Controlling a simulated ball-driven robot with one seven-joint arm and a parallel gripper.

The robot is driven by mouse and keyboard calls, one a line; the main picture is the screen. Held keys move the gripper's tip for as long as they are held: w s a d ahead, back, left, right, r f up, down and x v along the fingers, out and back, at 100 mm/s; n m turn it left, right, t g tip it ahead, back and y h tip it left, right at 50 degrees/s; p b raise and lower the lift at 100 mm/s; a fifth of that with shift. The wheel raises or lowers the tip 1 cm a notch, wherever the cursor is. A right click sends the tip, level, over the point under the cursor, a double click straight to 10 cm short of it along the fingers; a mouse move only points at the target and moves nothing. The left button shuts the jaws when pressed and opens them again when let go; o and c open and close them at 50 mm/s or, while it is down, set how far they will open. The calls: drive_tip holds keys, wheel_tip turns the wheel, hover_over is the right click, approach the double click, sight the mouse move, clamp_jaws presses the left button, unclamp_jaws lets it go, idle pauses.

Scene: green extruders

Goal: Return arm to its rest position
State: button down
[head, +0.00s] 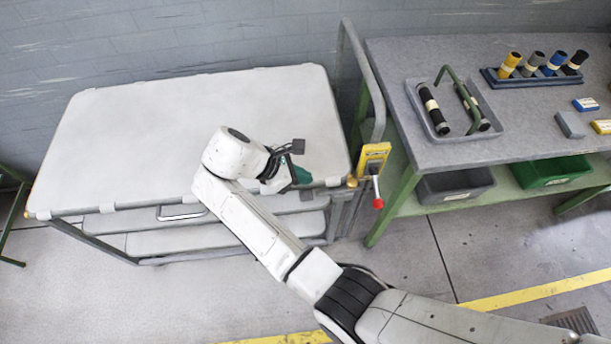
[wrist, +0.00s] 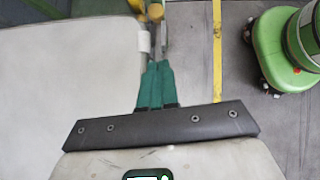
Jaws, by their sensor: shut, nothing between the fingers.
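My white arm reaches from the lower right across the head view to the front right part of a white-topped cart. My gripper (head: 303,176), with green fingers, is over the right end of the cart top (head: 160,120), near its front edge. In the wrist view the green fingers (wrist: 156,72) lie side by side, shut, with nothing between them. The yellow box with a red knob (head: 374,165) on the cart's handle side is a little to the right of my gripper. In the head view the fingers are partly hidden by the dark wrist parts.
A grey workbench (head: 440,60) stands at the right, with a grey tray (head: 445,110), a rack of coloured cylinders (head: 535,75) and small blocks. A green bin (head: 550,170) is below. The cart's bent handle rail (head: 365,75) rises between cart and bench.

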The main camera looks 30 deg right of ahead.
idle(0.4)
drive_tip(key=s+d+f+m+y, duration=0.35)
drive_tip(key=s+d+m, duration=0.25)
drive_tip(key=s, duration=0.3)
drive_tip(key=s+d+f+m+y, duration=0.2)
drive_tip(key=s+d+f+m, duration=0.3)
drive_tip(key=s, duration=0.5)
drive_tip(key=s+r+m+t+y, duration=0.2)
drive_tip(key=s+r+m, duration=0.2)
drive_tip(key=s+m, duration=0.2)
drive_tip(key=shift+s+a+r+b, duration=0.25)
drive_tip(key=shift+s+r+b, duration=0.1)
drive_tip(key=shift+s, duration=0.85)
